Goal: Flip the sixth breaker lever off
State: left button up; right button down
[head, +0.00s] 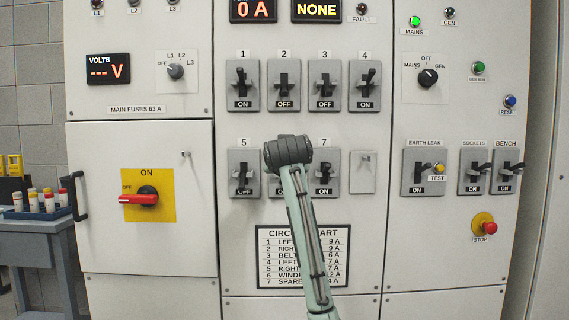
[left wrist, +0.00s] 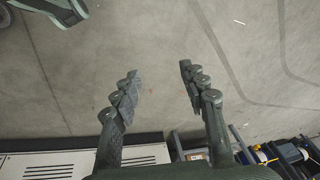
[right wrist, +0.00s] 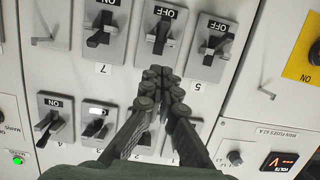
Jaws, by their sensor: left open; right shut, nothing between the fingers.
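The sixth breaker (right wrist: 163,30) shows in the right wrist view, which sees the panel upside down. Its black lever is in plain sight and the label at its end appears to read OFF. In the head view this breaker is mostly hidden behind my right wrist. My right gripper (right wrist: 163,83) is shut and empty. Its fingertips overlap the panel strip between the sixth breaker and the row above, covering the numeral; contact cannot be told. My left gripper (left wrist: 160,82) is open and empty above bare floor, out of the head view.
Breaker 5 (head: 241,173) reads OFF, and breaker 7 (head: 324,173) flanks on the other side. Breakers 1 to 4 form the row above, with breaker 2 (head: 284,86) OFF. A red main switch (head: 138,199) is at left. A blue-grey cart (head: 38,224) stands far left.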

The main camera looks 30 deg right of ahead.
jog(key=s, duration=0.1)
jog(key=s+a, duration=0.1)
jog(key=s, duration=0.1)
jog(key=shift+a+f, duration=0.3)
jog(key=shift+a, duration=0.05)
jog(key=s+a+f+n+g+y, duration=0.1)
jog(key=s+a+f+n, duration=0.1)
jog(key=f, duration=1.1)
jog(key=s+a+f+n+g+y, duration=0.1)
jog(key=s+a+f+g+y, duration=0.1)
jog(key=f, duration=1.1)
jog(key=s+a+f+n+g+y, duration=0.1)
jog(key=s+f+n, duration=0.1)
jog(key=f, duration=1)
jog(key=s+a+f+n+g+y, duration=0.1)
jog(key=s+a+f+g, duration=0.2)
jog(key=s+f, duration=1)
jog(key=s+a+f+n+g+y, duration=0.1)
jog(key=s+a+f+g, duration=0.2)
jog(key=s+f, duration=1)
jog(key=shift+s+a+f+n+y, duration=0.2)
jog(key=shift+s+f+n+y, duration=0.15)
jog(key=shift+s, duration=0.6)
